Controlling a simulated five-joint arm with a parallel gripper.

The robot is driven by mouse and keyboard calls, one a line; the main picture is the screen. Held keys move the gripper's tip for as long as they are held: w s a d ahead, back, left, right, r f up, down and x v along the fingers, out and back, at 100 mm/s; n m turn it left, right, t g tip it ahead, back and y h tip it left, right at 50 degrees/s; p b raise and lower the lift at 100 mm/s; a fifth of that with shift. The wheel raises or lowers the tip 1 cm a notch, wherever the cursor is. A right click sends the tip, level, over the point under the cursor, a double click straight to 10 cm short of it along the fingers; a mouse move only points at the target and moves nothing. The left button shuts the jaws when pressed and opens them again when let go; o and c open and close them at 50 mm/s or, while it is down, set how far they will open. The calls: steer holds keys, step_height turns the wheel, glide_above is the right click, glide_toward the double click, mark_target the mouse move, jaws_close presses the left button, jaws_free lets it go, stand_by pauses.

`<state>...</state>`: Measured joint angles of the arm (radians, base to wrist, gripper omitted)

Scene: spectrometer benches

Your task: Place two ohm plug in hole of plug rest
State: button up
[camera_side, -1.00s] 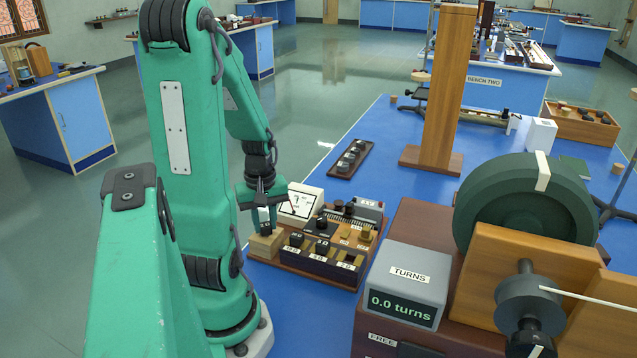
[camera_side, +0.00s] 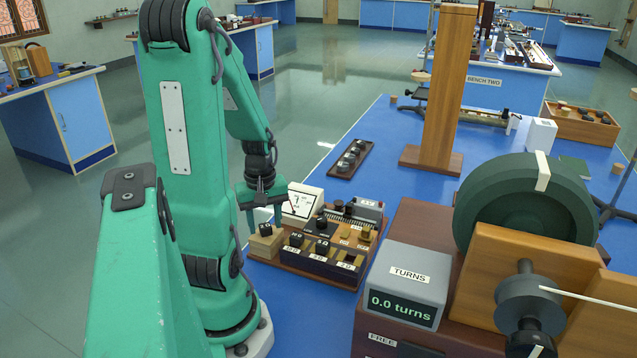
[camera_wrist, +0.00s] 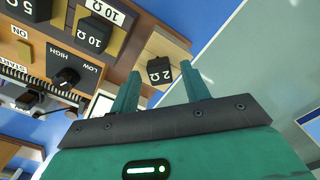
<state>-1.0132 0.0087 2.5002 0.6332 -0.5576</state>
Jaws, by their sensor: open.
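The two ohm plug (camera_side: 265,229) is a small black block at the top of the wooden plug rest (camera_side: 266,246), left of the resistance box. In the wrist view the plug (camera_wrist: 158,70), marked 2 Ω, stands at the light wooden rest (camera_wrist: 172,45). It looks seated, but the hole itself is hidden under it. My gripper (camera_side: 264,213) is open and empty just above the plug. In the wrist view its two fingers (camera_wrist: 160,85) are spread either side of the plug, with a gap showing between them and it.
The box (camera_side: 320,262) with other black plugs, including a 10 Ω plug (camera_wrist: 95,34), is close on the right. A meter (camera_side: 301,203) stands behind. A dark tray of round pieces (camera_side: 350,159) lies farther back. The TURNS display (camera_side: 403,285) is front right.

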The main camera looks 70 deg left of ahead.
mark_target(269, 227)
step_height(269, 227, up, 12)
stand_by(0.7)
stand_by(0.5)
steer(key=w+d+r+m+t, duration=0.2)
steer(key=w+d+m, duration=0.2)
steer(key=d+m, duration=0.5)
steer(key=w+d+r+m+t, duration=0.3)
steer(key=d+m, duration=0.6)
steer(key=d, duration=0.3)
steer(key=shift+w+d+r+t, duration=0.3)
steer(key=shift+w+d+r, duration=0.1)
steer(key=shift+w, duration=0.5)
